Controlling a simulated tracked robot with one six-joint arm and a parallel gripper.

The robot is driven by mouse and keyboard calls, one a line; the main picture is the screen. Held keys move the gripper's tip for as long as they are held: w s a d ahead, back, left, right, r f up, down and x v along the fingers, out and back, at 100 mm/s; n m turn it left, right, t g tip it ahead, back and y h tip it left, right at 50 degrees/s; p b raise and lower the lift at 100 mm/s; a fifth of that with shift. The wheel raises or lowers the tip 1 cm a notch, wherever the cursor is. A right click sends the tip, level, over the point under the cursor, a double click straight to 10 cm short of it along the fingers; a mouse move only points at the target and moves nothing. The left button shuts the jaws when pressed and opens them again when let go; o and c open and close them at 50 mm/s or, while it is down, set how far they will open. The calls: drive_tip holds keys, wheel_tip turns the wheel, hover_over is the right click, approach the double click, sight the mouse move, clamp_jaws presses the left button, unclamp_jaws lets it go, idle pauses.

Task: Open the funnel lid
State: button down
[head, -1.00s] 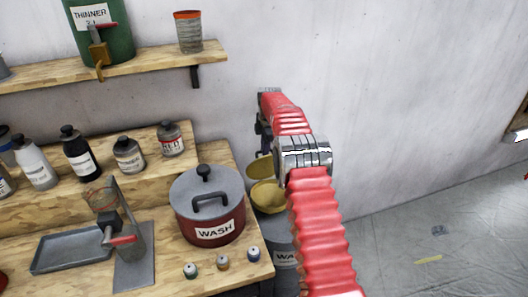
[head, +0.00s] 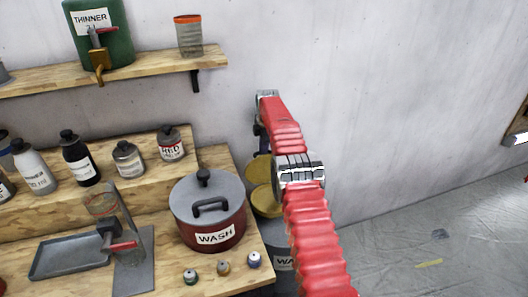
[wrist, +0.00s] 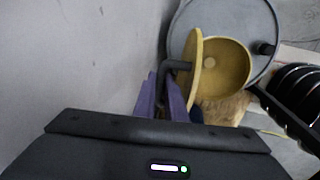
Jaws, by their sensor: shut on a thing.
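The yellow funnel (wrist: 228,72) is a round bowl on a grey drum, and its yellow lid (wrist: 195,62) stands up steeply at the bowl's left side, seen nearly edge-on in the wrist view. The bowl's inside shows. My gripper (wrist: 166,100) has purple fingers, shut on the dark bent lid handle (wrist: 175,66) left of the lid. In the head view the lid (head: 258,168) rises behind the funnel (head: 265,201), both partly hidden by my red arm. The fingertips are mostly hidden there.
A grey drum (head: 283,244) stands below the funnel, beside the wooden bench (head: 219,265). A red WASH pot (head: 212,224) and small jars stand near the bench's right edge. The wall (wrist: 85,60) is close on the gripper's left. Sheeted floor (head: 400,262) is open at right.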

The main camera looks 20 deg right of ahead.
drive_tip(key=shift+w+d+r, duration=0.15)
drive_tip(key=shift+w+d, duration=0.25)
drive_tip(key=shift+w, duration=0.15)
drive_tip(key=shift+r, duration=0.1)
idle(0.4)
drive_tip(key=c, duration=2.1)
unclamp_jaws()
drive_tip(key=shift+o, duration=1.4)
drive_tip(key=shift+a+f, duration=0.2)
drive_tip(key=shift+a, duration=0.05)
drive_tip(key=shift+r, duration=0.1)
wheel_tip(320, 180, up, 12)
drive_tip(key=s, duration=0.2)
drive_tip(key=shift+s+f, duration=0.2)
drive_tip(key=shift+f, duration=0.05)
